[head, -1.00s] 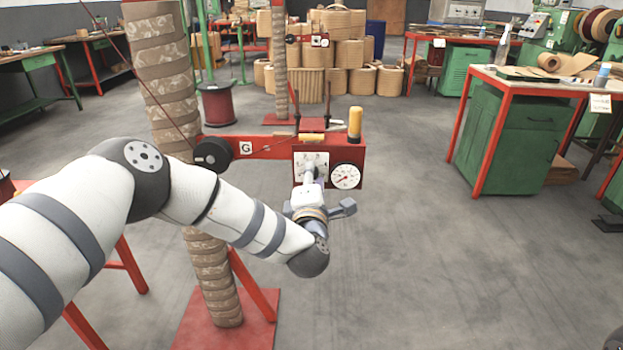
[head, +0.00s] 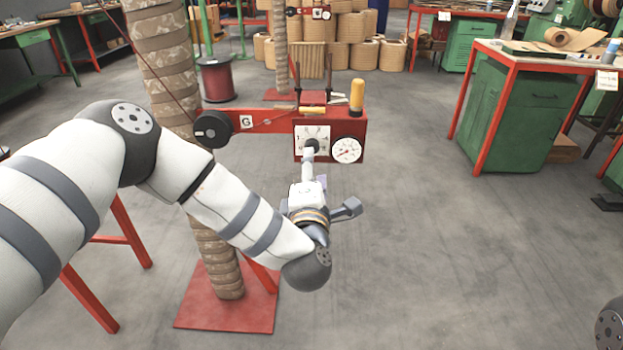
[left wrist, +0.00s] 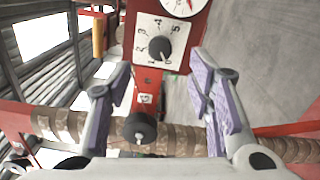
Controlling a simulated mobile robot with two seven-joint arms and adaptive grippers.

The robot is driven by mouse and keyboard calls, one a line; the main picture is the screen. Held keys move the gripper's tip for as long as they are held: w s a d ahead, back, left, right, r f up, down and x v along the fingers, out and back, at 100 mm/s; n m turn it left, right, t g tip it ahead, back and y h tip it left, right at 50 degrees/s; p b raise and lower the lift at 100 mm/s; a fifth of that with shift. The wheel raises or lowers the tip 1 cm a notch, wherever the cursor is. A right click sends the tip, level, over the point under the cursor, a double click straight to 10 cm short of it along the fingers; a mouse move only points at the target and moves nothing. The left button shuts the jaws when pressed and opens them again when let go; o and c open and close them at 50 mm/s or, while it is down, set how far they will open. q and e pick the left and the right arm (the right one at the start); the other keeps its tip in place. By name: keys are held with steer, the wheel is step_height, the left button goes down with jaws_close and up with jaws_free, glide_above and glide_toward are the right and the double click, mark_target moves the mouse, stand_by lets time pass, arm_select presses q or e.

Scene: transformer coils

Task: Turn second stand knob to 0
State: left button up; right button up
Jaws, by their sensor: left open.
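The red stand box (head: 358,128) carries a white dial plate with a dark round knob (head: 311,144), beside a round gauge (head: 347,150). In the left wrist view the knob (left wrist: 159,48) sits on the numbered plate (left wrist: 143,27), which shows several digits around it. The knob's exact setting is too small to tell. My left gripper (left wrist: 162,66) is open, its purple-padded fingers apart on either side below the knob, with nothing between them. In the head view it (head: 308,160) reaches up toward the knob from below and partly covers the plate. My right gripper is out of view.
A wrapped coil column (head: 222,262) on a red base plate (head: 228,312) stands left of my left gripper. A black roller (head: 212,129) sits on the stand's red arm. A green workbench (head: 515,115) stands at right. Floor between is clear.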

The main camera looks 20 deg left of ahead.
arm_select(q)
steer(key=shift+v, duration=2.4)
